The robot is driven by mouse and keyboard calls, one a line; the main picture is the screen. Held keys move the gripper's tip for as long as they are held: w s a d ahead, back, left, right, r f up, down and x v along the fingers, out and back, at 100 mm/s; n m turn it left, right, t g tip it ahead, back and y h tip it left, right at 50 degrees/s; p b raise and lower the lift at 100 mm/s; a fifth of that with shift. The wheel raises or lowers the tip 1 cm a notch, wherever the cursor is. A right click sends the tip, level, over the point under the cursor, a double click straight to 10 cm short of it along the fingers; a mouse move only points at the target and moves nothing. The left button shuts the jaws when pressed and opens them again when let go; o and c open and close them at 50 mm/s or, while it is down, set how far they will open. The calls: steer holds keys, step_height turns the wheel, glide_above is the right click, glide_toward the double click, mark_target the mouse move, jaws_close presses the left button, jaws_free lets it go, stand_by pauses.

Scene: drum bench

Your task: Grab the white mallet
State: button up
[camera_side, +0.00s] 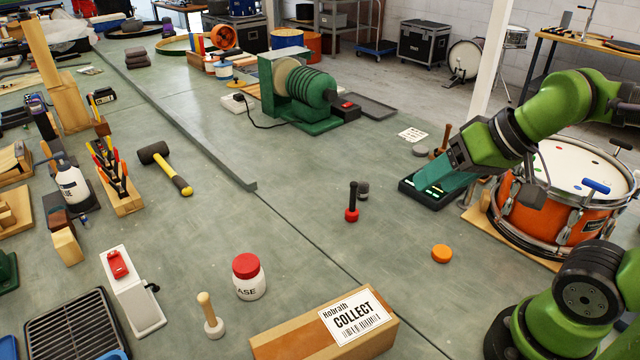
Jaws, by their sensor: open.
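The white mallet (212,322) stands on the bench at the front left of the side view, head down, with its pale wooden handle pointing up and tilted slightly left. Nothing touches it. My gripper (487,188) is far to its right and further back, beside the orange drum. It is open, and I see nothing held in it. Its fingertips are partly hard to make out against the dark tray and the drum.
A red-headed mallet (352,205) and orange puck (441,252) stand mid-bench. The orange drum (560,215) is at right.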

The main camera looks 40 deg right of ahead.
steer(key=shift+c, duration=0.8)
